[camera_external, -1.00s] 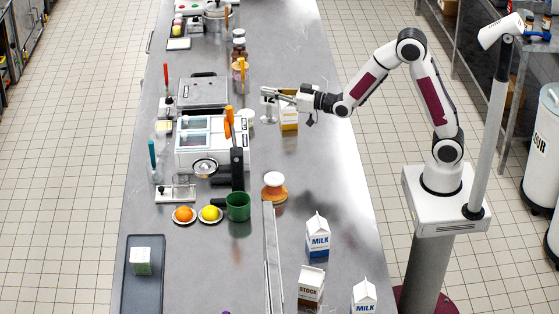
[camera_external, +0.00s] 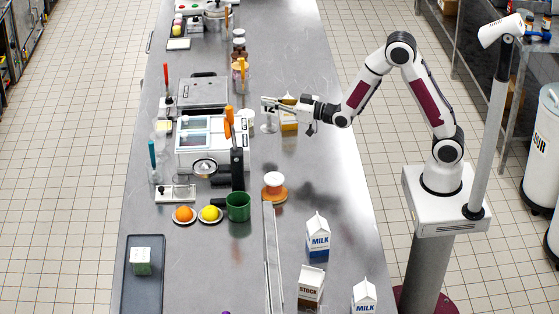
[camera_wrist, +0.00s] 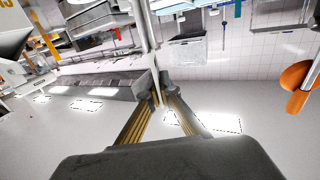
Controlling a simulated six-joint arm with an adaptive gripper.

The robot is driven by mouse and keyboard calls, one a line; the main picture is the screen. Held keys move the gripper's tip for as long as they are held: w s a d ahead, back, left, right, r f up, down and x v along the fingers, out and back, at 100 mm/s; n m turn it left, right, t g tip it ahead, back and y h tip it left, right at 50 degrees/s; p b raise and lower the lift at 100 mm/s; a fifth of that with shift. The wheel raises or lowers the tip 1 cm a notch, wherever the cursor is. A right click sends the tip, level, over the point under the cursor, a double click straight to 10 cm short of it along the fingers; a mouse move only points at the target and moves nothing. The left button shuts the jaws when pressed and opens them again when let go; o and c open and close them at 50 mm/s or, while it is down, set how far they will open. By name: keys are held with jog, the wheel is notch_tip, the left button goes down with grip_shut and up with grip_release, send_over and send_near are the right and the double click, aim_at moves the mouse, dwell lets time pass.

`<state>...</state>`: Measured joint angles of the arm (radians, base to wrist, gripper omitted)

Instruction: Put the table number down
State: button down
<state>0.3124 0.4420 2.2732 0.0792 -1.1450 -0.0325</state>
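The table number (camera_external: 268,127) is a thin upright stand with a pale round base, beside the yellow and white carton in the external view. My gripper (camera_external: 270,105) is around its upper part, pointing left, low over the counter. In the wrist view the fingers (camera_wrist: 158,98) close on a pale pole (camera_wrist: 143,35), which leans slightly in the picture. The number itself is not readable. I cannot tell whether the base touches the counter.
The white machine (camera_external: 200,155) is to the left. A white-topped orange round thing (camera_external: 274,188) and a long metal rail (camera_external: 271,255) lie nearer. The counter right of the rail's far end (camera_external: 325,165) is clear.

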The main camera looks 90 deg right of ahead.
aim_at(269, 114)
jog(key=shift+f, duration=2.2)
jog(key=shift+f, duration=2.05)
jog(key=shift+f, duration=0.15)
jog(key=c, duration=2.3)
grip_release()
jog(key=shift+v, duration=3.75)
jog(key=shift+a, duration=0.1)
